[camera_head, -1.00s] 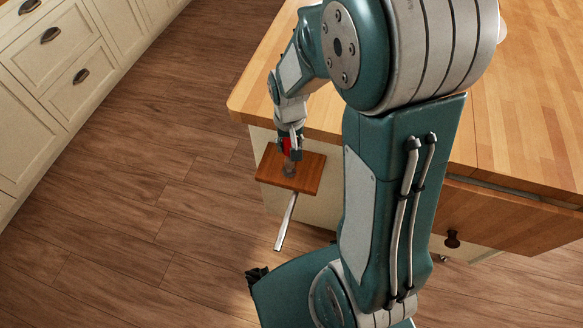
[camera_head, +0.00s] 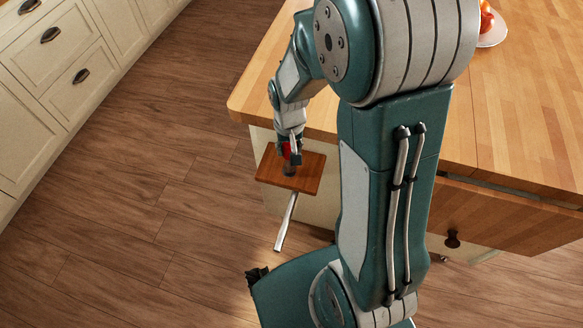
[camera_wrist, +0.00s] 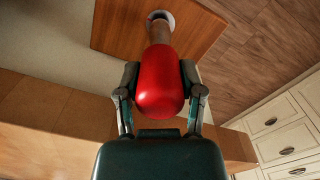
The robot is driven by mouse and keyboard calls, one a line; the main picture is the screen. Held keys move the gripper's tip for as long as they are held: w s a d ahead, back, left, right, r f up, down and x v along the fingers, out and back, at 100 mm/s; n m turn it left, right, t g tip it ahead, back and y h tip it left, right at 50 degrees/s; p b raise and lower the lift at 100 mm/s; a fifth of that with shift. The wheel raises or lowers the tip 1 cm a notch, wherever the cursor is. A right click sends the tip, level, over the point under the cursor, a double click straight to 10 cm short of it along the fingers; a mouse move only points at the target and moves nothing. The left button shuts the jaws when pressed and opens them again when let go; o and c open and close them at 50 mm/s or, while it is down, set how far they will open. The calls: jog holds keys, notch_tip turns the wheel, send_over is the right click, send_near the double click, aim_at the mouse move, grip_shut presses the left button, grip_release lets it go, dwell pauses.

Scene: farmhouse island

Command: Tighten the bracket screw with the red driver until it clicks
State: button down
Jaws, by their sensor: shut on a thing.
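The red driver (camera_wrist: 160,95) shows its handle large in the wrist view. My gripper (camera_wrist: 159,75) is shut on that handle, one finger on each side. In the head view my gripper (camera_head: 290,153) is at the island's near left side, above a small brown wooden board (camera_head: 308,178). A brownish shaft runs from the handle to a pale round ring (camera_wrist: 160,15) on the board. I cannot tell whether the tip sits in a screw; the screw itself is not visible. A pale metal strip (camera_head: 286,223), perhaps part of the bracket, slants down below the board.
The wooden island top (camera_head: 530,110) is beside my arm, with its edge close to the gripper. A plate (camera_head: 494,36) with red fruit stands at the back right. White drawers (camera_head: 75,75) line the left. Wooden floor (camera_head: 120,210) between them is clear.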

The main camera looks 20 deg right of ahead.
jog(key=shift+f, duration=0.5)
jog(key=shift+c, duration=0.7)
grip_release()
notch_tip(320, 180, up, 12)
jog(key=shift+r, duration=0.1)
jog(key=s+r+n+t, duration=0.1)
jog(key=s+r+t, duration=0.4)
jog(key=s+r, duration=0.6)
jog(key=s, duration=0.3)
jog(key=shift+r+n+t, duration=0.3)
jog(key=shift+s+a, duration=0.1)
